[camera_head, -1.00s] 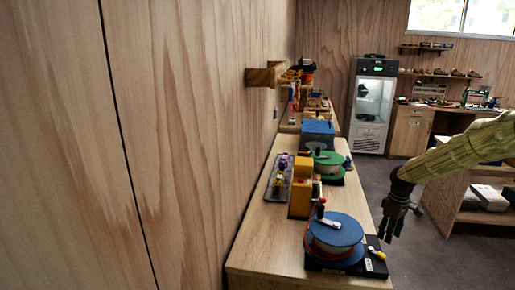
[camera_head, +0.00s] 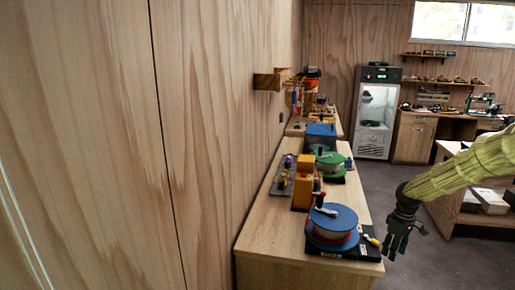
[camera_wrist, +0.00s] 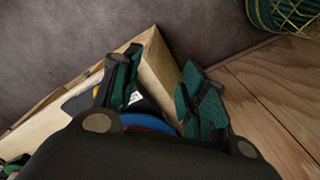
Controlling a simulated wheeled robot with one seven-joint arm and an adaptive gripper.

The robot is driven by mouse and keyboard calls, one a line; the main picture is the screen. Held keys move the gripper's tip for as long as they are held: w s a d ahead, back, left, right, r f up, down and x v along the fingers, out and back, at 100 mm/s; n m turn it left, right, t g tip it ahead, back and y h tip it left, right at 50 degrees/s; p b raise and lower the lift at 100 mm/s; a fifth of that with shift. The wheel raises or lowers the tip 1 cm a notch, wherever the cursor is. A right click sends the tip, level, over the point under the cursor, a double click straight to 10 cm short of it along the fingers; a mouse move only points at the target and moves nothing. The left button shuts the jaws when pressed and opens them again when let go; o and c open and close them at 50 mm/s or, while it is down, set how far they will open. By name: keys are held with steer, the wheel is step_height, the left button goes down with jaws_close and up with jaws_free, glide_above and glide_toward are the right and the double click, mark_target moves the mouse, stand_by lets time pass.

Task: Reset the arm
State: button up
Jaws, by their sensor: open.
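My gripper (camera_head: 398,238) is at the right of the head view, at the end of my arm in its yellow-green sleeve. It points down beside the right edge of the wooden bench (camera_head: 262,240), apart from it. In the wrist view its two green-padded fingers (camera_wrist: 158,95) are spread with nothing held between them. Past the fingers, the wrist view shows the bench corner and part of a blue disc (camera_wrist: 146,122). In the head view this is a blue-topped spool (camera_head: 332,222) on a black base at the bench's near end.
Behind the spool stand an orange block device (camera_head: 303,185), a green spool (camera_head: 329,160) and a blue box (camera_head: 320,136). A wooden wall (camera_head: 90,130) runs along the left. The grey floor (camera_head: 440,262) right of the bench is open. A coiled rope (camera_wrist: 290,14) shows in the wrist view.

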steer(key=s+a+f+m+y+b, duration=0.1)
steer(key=s+a+f+b, duration=0.1)
steer(key=s+a+f, duration=1)
steer(key=s+a+f+m+b, duration=0.2)
steer(key=s+a+f, duration=0.7)
steer(key=f, duration=0.6)
steer(key=s+a+f+m+b, duration=0.1)
steer(key=s+a+f, duration=0.1)
steer(key=s, duration=1.3)
steer(key=s+a+f+m+h+b, duration=0.1)
steer(key=s+a+f+m, duration=0.1)
steer(key=s, duration=1.2)
step_height(320, 180, down, 2)
steer(key=shift+s+a+f+b, duration=0.1)
steer(key=shift+s+a+b, duration=0.2)
steer(key=shift+s+a, duration=0.15)
